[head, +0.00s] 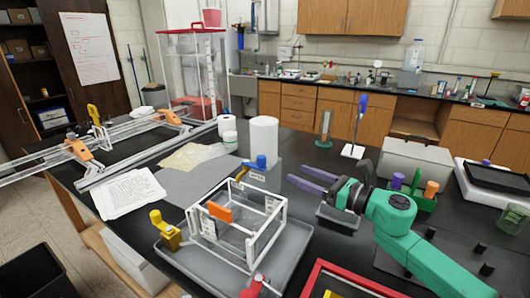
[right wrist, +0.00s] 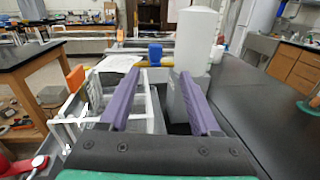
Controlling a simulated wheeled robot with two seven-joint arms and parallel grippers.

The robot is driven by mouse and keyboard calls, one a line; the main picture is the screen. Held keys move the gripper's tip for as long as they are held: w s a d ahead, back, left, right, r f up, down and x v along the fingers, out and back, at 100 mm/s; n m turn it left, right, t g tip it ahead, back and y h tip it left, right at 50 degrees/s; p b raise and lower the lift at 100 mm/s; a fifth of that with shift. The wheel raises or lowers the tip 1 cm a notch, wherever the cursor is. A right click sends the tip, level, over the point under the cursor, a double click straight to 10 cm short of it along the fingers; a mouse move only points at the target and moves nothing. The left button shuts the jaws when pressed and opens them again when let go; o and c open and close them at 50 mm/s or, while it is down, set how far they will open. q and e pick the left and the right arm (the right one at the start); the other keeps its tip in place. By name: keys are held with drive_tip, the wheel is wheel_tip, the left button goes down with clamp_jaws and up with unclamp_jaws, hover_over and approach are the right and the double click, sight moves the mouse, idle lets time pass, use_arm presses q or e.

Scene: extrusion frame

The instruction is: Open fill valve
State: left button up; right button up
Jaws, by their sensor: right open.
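A blue handle (head: 262,161) sits on a small grey labelled box (head: 258,178) in front of a white cylinder (head: 264,136); the label is too small to read. I cannot be sure which fitting is the fill valve. My right gripper (head: 297,173) has purple fingers, open and empty, pointing left toward the box and apart from the blue handle. In the right wrist view a blue piece (right wrist: 155,53) shows beyond and between the open fingers (right wrist: 152,62), and the white cylinder (right wrist: 198,38) stands beyond the right finger. My left gripper is out of view.
A white open frame (head: 235,222) with an orange piece stands on a grey tray (head: 190,268) beside a yellow fitting (head: 165,229). A green holder (head: 415,193) and pale box (head: 413,163) are at the right. Black bench space lies behind the gripper.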

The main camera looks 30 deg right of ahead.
sight(262, 156)
drive_tip(key=w+a, duration=0.1)
drive_tip(key=w+a+r, duration=0.1)
drive_tip(key=w+a, duration=0.1)
drive_tip(key=shift+w, duration=0.3)
drive_tip(key=x, duration=0.2)
drive_tip(key=p+x, duration=0.1)
drive_tip(key=x, duration=0.2)
drive_tip(key=p+x, duration=0.1)
drive_tip(key=x, duration=0.1)
drive_tip(key=shift+w+d+f, duration=0.1)
drive_tip(key=shift+w+d, duration=0.15)
drive_tip(key=shift+w, duration=0.2)
drive_tip(key=shift+w+a+f+p, duration=0.2)
drive_tip(key=shift+w+p, duration=0.1)
drive_tip(key=shift+w, duration=0.2)
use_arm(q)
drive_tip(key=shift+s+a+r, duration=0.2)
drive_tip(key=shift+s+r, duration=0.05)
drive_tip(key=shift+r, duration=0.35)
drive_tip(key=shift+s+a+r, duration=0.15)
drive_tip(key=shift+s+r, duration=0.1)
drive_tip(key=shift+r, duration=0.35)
use_arm(e)
drive_tip(key=shift+s, duration=0.1)
drive_tip(key=shift+c, duration=1.2)
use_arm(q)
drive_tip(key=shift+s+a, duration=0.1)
use_arm(e)
clamp_jaws()
